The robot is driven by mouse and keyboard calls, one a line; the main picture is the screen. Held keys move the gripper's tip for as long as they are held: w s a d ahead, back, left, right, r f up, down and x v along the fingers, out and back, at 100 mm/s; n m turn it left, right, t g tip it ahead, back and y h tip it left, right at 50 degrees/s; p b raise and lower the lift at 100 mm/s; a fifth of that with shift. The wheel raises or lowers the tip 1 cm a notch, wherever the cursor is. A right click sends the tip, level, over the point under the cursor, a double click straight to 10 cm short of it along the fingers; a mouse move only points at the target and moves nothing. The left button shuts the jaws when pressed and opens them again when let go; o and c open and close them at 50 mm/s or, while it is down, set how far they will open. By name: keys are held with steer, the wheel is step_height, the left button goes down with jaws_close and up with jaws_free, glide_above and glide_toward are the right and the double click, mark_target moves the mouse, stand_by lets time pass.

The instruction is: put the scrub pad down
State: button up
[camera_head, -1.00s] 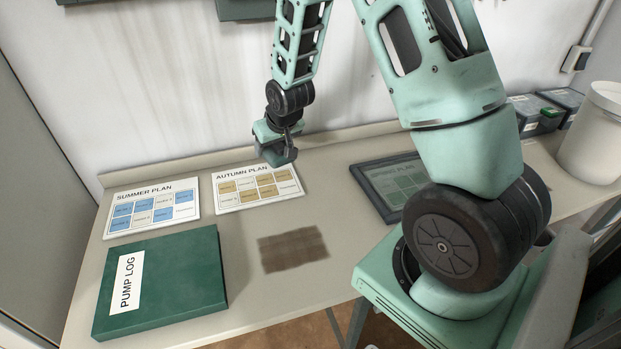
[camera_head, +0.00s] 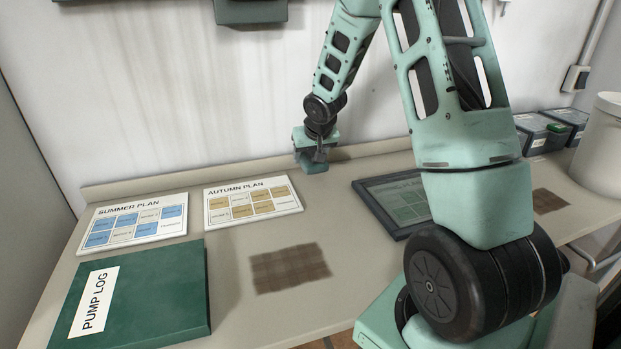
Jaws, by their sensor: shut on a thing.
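My gripper (camera_head: 314,157) hangs at the back of the bench, close to the wall and right of the Autumn Plan card. It is shut on a small dull-green block, which I take as the scrub pad (camera_head: 316,168). The pad is low, near the bench top; I cannot tell whether it touches. Much of it is hidden by the gripper.
The Autumn Plan card (camera_head: 252,201), Summer Plan card (camera_head: 134,219) and green Pump Log binder (camera_head: 150,290) lie at left. Brown patches (camera_head: 290,268) mark the bench. A dark-framed plan (camera_head: 392,202) lies right, partly behind my arm. Boxes (camera_head: 540,133) and a white bucket (camera_head: 600,150) stand far right.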

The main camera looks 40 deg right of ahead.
mark_target(310, 180)
steer(key=shift+f+b, duration=0.65)
steer(key=shift+f, duration=1.9)
steer(key=shift+f, duration=0.1)
steer(key=shift+f, duration=0.15)
steer(key=o, duration=0.9)
steer(key=shift+o, duration=0.2)
